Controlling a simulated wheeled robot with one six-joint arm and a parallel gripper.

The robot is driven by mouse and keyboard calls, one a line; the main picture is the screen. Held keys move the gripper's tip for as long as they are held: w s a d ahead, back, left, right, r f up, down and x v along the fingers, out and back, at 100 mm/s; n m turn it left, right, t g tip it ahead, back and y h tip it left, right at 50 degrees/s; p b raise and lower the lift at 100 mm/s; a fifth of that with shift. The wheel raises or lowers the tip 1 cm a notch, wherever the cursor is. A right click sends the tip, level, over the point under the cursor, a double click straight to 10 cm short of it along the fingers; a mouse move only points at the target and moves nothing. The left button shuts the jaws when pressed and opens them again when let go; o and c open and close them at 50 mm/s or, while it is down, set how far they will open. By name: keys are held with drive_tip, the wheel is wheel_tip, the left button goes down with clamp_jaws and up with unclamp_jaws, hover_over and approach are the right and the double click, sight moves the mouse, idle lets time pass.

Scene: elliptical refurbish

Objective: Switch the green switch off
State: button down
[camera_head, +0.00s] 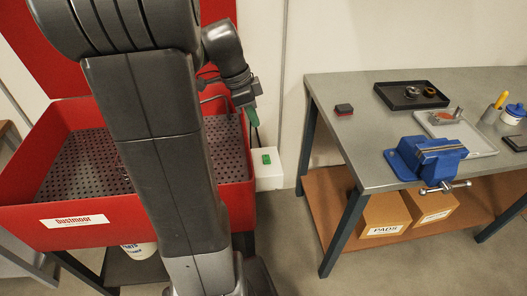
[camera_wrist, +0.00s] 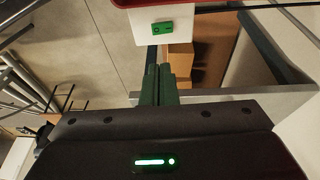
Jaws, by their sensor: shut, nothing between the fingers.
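The green switch (camera_head: 265,158) is a small green rectangle on a white box (camera_head: 269,180) at the right side of the red wash basin. In the wrist view the green switch (camera_wrist: 162,28) shows near the top with two small marks; I cannot tell which way it is set. My gripper (camera_head: 254,117) is in the air above the switch in the head view. In the wrist view my gripper (camera_wrist: 165,69) shows its green fingers shut together and empty, with a gap in the picture between the tips and the switch.
The red basin (camera_head: 60,204) with a perforated tray stands at left, partly hidden by my arm. At right is a grey workbench (camera_head: 362,150) with a blue vise (camera_head: 430,157), a black tray (camera_head: 410,97) and cardboard boxes (camera_head: 383,215) below. Bare floor lies between them.

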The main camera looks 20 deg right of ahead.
approach(266, 161)
drive_tip(key=x, duration=0.5)
drive_tip(key=shift+d+p, duration=0.3)
drive_tip(key=shift+d, duration=0.1)
drive_tip(key=shift+f, duration=0.7)
drive_tip(key=f+t+b, duration=0.1)
drive_tip(key=b, duration=0.3)
drive_tip(key=shift+s+a+f, duration=0.1)
drive_tip(key=shift+s+f, duration=0.05)
drive_tip(key=shift+s, duration=0.15)
drive_tip(key=shift+s+r, duration=0.1)
drive_tip(key=shift+r, duration=0.2)
drive_tip(key=shift+f, duration=0.1)
